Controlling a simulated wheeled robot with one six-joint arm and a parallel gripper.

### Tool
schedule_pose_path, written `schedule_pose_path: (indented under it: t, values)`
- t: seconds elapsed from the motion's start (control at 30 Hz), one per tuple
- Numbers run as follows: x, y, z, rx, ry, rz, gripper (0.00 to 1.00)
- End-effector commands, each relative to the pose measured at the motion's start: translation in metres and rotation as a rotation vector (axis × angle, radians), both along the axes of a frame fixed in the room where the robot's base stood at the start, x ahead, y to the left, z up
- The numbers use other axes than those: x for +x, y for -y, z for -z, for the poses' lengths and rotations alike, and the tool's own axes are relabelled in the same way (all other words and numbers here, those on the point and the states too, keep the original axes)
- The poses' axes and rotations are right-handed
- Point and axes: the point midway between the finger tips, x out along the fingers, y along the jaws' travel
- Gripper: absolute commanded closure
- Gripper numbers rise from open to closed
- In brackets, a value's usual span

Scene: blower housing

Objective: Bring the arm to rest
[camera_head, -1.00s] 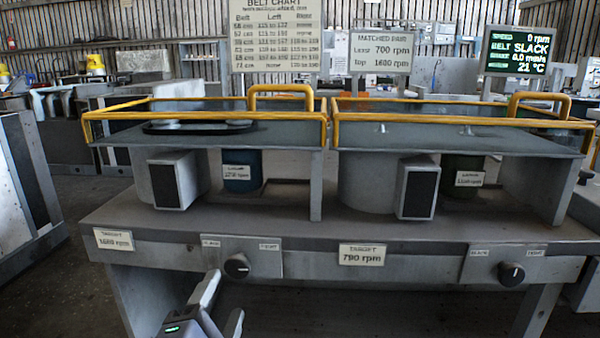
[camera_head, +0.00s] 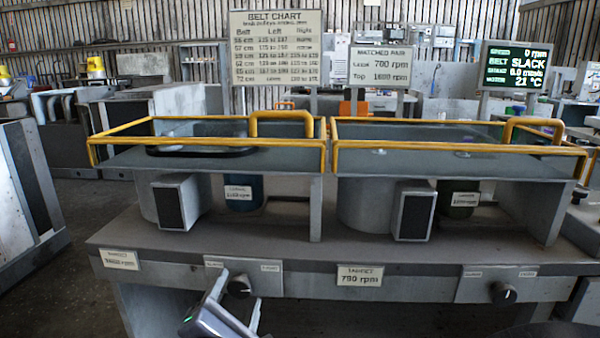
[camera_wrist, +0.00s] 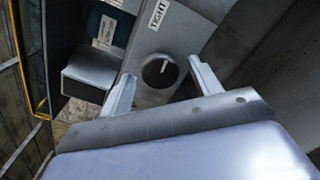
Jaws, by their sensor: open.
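My gripper (camera_head: 237,302) is at the lower middle of the head view, in front of the bench's front panel. Its two fingers are apart with nothing between them. In the wrist view the open gripper (camera_wrist: 161,88) has the left black knob (camera_wrist: 158,71) showing between and beyond its fingertips. A TIGHT label (camera_wrist: 158,15) sits beside that knob. In the head view the left knob (camera_head: 239,286) is just behind the fingers and partly covered. I cannot tell whether a fingertip touches it.
The grey bench (camera_head: 420,262) carries two housings under yellow-railed guards (camera_head: 210,141). Behind stand a belt chart (camera_head: 276,48), a MATCHED PAIR sign (camera_head: 380,67) and a screen reading BELT SLACK (camera_head: 516,67).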

Motion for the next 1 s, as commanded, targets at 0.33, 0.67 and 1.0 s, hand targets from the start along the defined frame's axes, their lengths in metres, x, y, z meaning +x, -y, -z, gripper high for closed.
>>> schedule_pose_path:
  t: [0.33, 0.67, 1.0]
  values:
    - [0.0, 0.0, -0.004, -0.24, -0.02, 0.0, 0.4]
    - [0.0, 0.0, -0.005, -0.484, -0.039, 0.0, 0.4]
    - [-0.013, -0.002, 0.0, -0.682, -0.053, -0.004, 0.4]
